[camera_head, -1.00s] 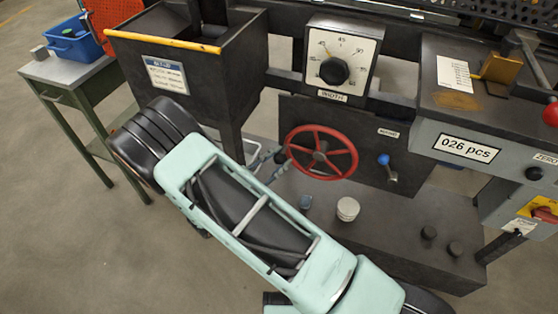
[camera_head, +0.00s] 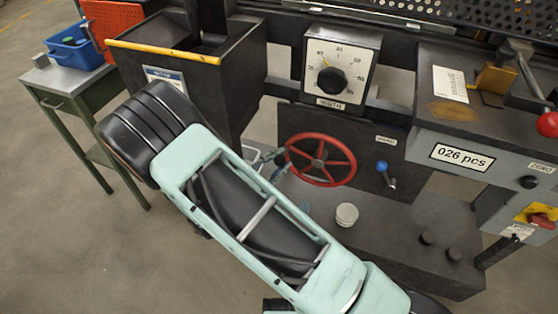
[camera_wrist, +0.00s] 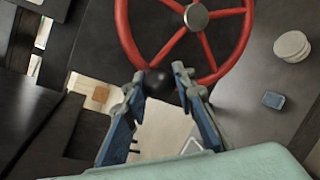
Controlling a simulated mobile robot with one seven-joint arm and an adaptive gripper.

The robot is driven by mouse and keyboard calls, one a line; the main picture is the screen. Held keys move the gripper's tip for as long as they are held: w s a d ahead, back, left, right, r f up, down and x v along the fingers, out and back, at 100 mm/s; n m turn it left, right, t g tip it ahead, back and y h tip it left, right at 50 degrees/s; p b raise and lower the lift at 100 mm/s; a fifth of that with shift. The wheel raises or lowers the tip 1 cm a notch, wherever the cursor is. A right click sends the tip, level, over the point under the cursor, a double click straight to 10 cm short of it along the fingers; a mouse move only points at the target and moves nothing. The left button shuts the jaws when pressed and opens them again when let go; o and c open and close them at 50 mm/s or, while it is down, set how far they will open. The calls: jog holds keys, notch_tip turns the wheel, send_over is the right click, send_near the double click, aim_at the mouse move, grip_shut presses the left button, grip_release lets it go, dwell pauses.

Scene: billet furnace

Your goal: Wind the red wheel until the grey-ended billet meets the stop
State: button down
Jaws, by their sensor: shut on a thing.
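The red wheel (camera_head: 318,135) is a spoked handwheel on the dark front panel of the machine. It fills the upper part of the wrist view (camera_wrist: 123,38), with a grey hub and a dark round knob (camera_wrist: 160,84) at its lower rim. My gripper (camera_wrist: 160,76) has its two fingers on either side of this knob and is shut on it. In the head view, my gripper (camera_head: 275,158) is at the left side of the wheel, partly hidden by my arm. I cannot make out the grey-ended billet or the stop in either view.
A width dial (camera_head: 350,95) sits above the wheel. A blue-tipped lever (camera_head: 384,162) is to its right, near a counter reading 026 pcs (camera_head: 462,157). A white round stack (camera_head: 347,214) stands on the ledge below. A dark bin (camera_head: 200,85) is at the left.

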jog(key=c, duration=1.7)
grip_release()
jog(key=shift+r, duration=0.35)
jog(key=shift+o, duration=0.5)
jog(key=shift+f, duration=0.1)
jog(key=v, duration=1.2)
